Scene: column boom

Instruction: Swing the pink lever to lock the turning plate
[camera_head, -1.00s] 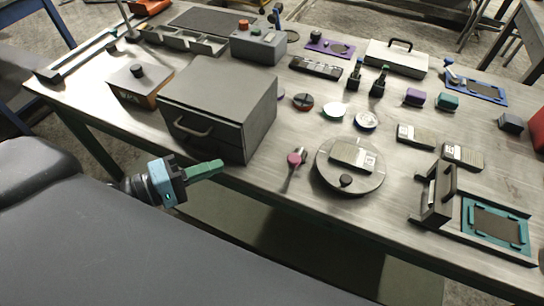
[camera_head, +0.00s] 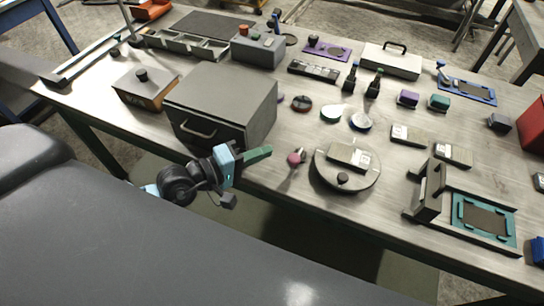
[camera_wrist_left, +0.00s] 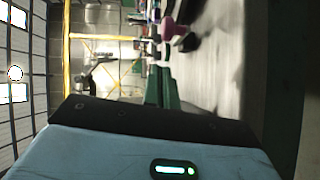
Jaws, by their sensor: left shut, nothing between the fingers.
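The pink lever knob (camera_head: 294,159) stands near the table's front edge in the head view, just left of the turning plate. The round grey turning plate (camera_head: 324,176) carries a flat block with a label (camera_head: 348,156) and a black knob (camera_head: 343,179). My left gripper (camera_head: 262,153), with green fingers, is shut and empty. It is in front of the drawer box, to the left of the pink knob and apart from it. The left wrist view shows the green fingers (camera_wrist_left: 162,88) together and the pink knob (camera_wrist_left: 172,29) beyond them. My right gripper is not in view.
A grey drawer box (camera_head: 221,98) stands close behind my left gripper. A black handled frame (camera_head: 430,190) and a teal tray (camera_head: 457,222) are to the right of the plate. Several small parts lie behind it. The table front by the lever looks clear.

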